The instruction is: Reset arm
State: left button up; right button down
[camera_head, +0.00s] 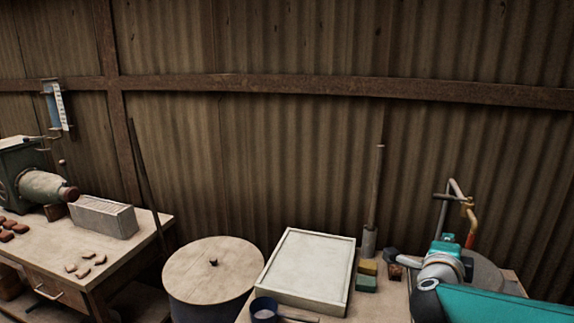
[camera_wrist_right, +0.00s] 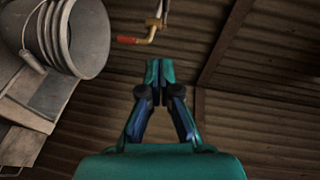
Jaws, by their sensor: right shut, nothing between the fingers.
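My right gripper (camera_wrist_right: 153,72) is shut, with its teal fingertips together and nothing between them in the right wrist view. In the head view my right arm comes in from the lower right corner, and the right gripper (camera_head: 445,247) is a small teal shape in front of the tap; its fingers are hard to make out there. The tap (camera_head: 459,192) stands behind it, and it also shows in the right wrist view (camera_wrist_right: 147,32) beyond the fingertips, with a red handle. My left gripper is in neither view.
A grey bucket (camera_wrist_right: 78,35) fills the upper left of the right wrist view. In the head view a pale framed board (camera_head: 309,263), a dark-rimmed cup (camera_head: 264,309) and sponges (camera_head: 367,275) lie left of my arm. A lidded drum (camera_head: 212,270) and workbench (camera_head: 125,258) stand farther left.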

jog(key=s+a+f+n+g+y, duration=0.2)
jog(key=f+n, duration=0.1)
jog(key=f, duration=0.9)
jog(key=s+a+f+n+g+y, duration=0.1)
jog(key=s+f+n, duration=0.15)
jog(key=f, duration=0.85)
jog(key=s+a+f+n+g+y, duration=0.1)
jog(key=a+f+n+g+y, duration=0.15)
jog(key=f, duration=0.95)
jog(key=s+a+f+n+g+y, duration=0.35)
jog(key=s+a+f+n, duration=0.3)
jog(key=s+f, duration=0.55)
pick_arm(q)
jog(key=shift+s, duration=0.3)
pick_arm(e)
jog(key=s+a+f+n+g+y, duration=0.1)
jog(key=s+a+n+g+y, duration=0.1)
jog(key=s, duration=0.4)
jog(key=s+a+n+g+y, duration=0.2)
jog(key=s+a+n, duration=0.2)
jog(key=s+a, duration=0.2)
jog(key=shift+s+a+f+n, duration=0.25)
jog(key=shift+s+f+n, duration=0.15)
jog(key=shift+s, duration=0.35)
